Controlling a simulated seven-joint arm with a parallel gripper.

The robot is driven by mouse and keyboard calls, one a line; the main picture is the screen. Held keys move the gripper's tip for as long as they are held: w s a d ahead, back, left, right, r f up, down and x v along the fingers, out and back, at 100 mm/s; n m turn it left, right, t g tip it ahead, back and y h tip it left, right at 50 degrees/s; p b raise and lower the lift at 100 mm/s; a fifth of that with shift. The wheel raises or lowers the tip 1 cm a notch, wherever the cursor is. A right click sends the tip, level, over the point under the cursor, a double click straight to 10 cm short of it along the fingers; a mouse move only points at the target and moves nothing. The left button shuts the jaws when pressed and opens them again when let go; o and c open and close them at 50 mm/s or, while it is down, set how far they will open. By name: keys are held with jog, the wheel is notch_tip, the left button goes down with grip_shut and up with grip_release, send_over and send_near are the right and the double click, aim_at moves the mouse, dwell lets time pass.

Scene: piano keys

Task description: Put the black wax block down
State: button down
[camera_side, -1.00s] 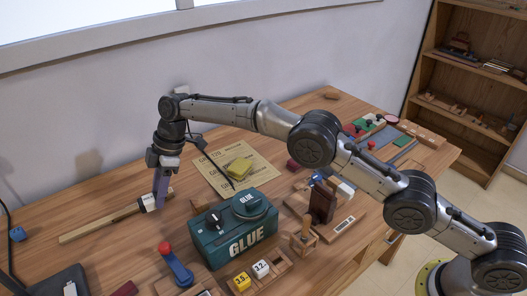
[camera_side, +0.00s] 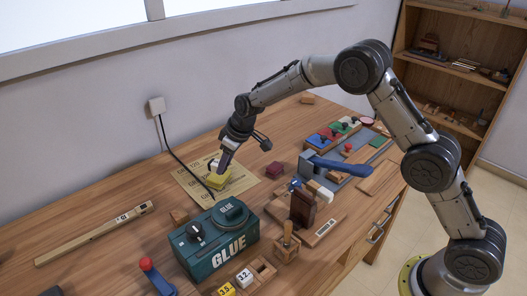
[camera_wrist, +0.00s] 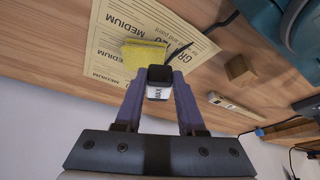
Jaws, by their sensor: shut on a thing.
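The black wax block (camera_wrist: 158,75) has a white face with dark lettering. In the wrist view it sits between the fingertips of my gripper (camera_wrist: 158,92), which is shut on it. In the side view my gripper (camera_side: 224,160) is over the back of the table, and the block's white face (camera_side: 214,163) shows just behind the yellow sponge (camera_side: 218,180). The sponge also shows beyond the block in the wrist view (camera_wrist: 143,58). Whether the block touches the sheet below is unclear.
The sandpaper sheet (camera_side: 188,184) lies under the sponge. A wooden cube (camera_side: 179,216) and a green glue box (camera_side: 217,248) stand nearer the front. A long wooden key (camera_side: 80,240) lies at left. A maroon block (camera_side: 273,170) is to the right.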

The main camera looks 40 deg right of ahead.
jog(key=s+d+r+m+h, duration=0.1)
jog(key=s+d+r+m, duration=0.15)
jog(key=d, duration=0.45)
jog(key=s+d+r+m, duration=0.1)
jog(key=s+d, duration=0.3)
jog(key=d, duration=0.4)
jog(key=m, duration=0.1)
send_over(269, 154)
jog(key=shift+h, duration=0.4)
notch_tip(269, 154, down, 7)
jog(key=shift+s+a+f, duration=0.1)
jog(key=shift+s+f, duration=0.05)
jog(key=shift+f, duration=0.25)
jog(key=shift+s+x, duration=0.15)
jog(key=shift+x, duration=0.65)
jog(key=shift+s+x, duration=0.15)
jog(key=shift+x, duration=0.65)
jog(key=shift+f, duration=0.15)
jog(key=c, duration=0.5)
grip_release()
jog(key=shift+f, duration=0.1)
